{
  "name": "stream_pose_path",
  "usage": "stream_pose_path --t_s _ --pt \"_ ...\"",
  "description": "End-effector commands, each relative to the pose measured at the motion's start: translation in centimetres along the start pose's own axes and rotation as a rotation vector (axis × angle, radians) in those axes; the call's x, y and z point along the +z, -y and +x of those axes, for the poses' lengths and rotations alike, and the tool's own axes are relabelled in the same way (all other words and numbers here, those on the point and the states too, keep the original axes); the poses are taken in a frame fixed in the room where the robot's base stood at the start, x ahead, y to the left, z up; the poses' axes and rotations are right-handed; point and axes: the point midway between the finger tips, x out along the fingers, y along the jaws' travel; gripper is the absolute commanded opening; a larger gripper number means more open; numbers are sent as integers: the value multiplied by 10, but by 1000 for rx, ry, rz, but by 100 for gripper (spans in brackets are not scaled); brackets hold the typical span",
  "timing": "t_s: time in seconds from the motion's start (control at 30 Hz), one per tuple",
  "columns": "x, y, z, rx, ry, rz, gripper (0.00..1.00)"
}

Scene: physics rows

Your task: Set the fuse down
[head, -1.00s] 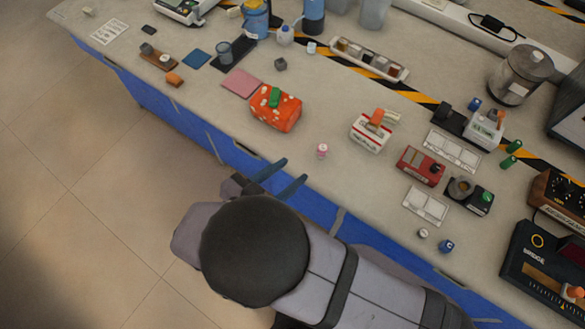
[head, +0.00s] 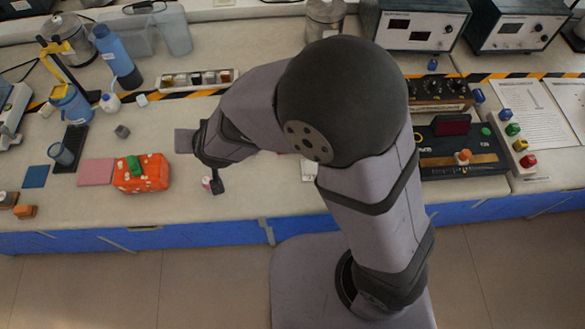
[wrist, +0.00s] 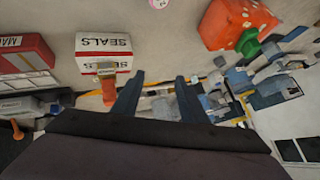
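I see nothing that I can clearly name as the fuse. A small pink and white cylinder (head: 206,183) stands on the bench beside my wrist in the head view. Its edge also shows at the top of the wrist view (wrist: 158,3), and I cannot tell if it is the fuse. My gripper (wrist: 158,79) is open, its two dark fingers apart and nothing held between them.
A white and red SEALS box (wrist: 103,45) with an orange piece is left in the wrist view. An orange spotted box (head: 142,176) with a green block on it lies left of my wrist, beside a pink mat (head: 96,172). Bare bench (head: 180,205) runs along the front.

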Motion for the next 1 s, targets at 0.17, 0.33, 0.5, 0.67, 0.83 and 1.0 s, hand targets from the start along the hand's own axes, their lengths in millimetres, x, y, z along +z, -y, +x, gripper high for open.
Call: stream_pose_path --t_s 0.17,0.33,0.5,0.67,0.83,1.0 --pt "-12 -70 -26 23 141 -16 39" --pt "3 -153 -70 108 311 -33 39" --pt "35 -231 -125 234 482 -27 39" --pt "60 -274 -166 328 593 -10 39" --pt "72 -291 -185 370 643 -2 39" --pt "73 -292 -186 373 648 -2 39"
